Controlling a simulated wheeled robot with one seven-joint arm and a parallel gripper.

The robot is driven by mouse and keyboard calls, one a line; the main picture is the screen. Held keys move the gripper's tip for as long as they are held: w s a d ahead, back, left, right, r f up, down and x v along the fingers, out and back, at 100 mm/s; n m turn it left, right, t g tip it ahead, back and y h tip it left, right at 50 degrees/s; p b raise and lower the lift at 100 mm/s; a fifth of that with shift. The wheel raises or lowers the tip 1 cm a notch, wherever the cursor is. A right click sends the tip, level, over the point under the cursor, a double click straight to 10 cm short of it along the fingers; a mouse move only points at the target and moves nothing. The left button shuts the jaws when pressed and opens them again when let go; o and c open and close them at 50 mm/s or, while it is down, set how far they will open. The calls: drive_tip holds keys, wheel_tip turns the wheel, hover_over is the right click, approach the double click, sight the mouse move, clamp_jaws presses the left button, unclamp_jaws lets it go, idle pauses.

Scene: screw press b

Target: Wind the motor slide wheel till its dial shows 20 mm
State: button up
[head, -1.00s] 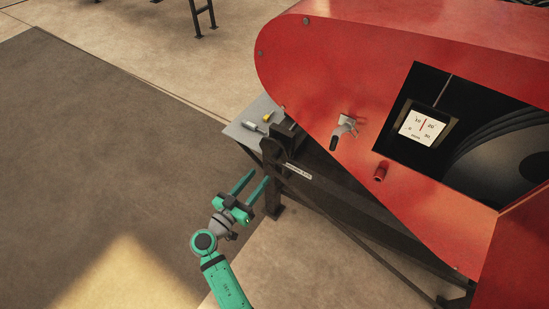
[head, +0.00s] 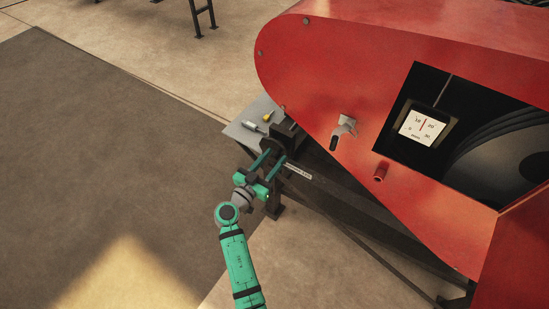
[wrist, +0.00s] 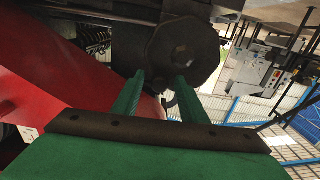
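The motor slide wheel (wrist: 183,50) is a dark, many-sided disc with a hub, ahead of my gripper in the wrist view. In the head view the dark wheel (head: 273,145) is partly hidden by my fingers. My gripper (head: 273,156) is open, its two green fingers apart. In the wrist view the fingertips (wrist: 160,76) overlap the wheel's lower edge; whether they touch it I cannot tell. A small dark part shows between the fingers. The white dial (head: 421,127) is marked 0, 10, 20 and 30; its red needle stands between 10 and 20.
A grey shelf (head: 240,132) behind the wheel holds small tools. The floor to the left is clear.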

drive_tip(key=shift+w+d, duration=0.15)
drive_tip(key=shift+w, duration=0.1)
clamp_jaws()
drive_tip(key=shift+n, duration=0.3)
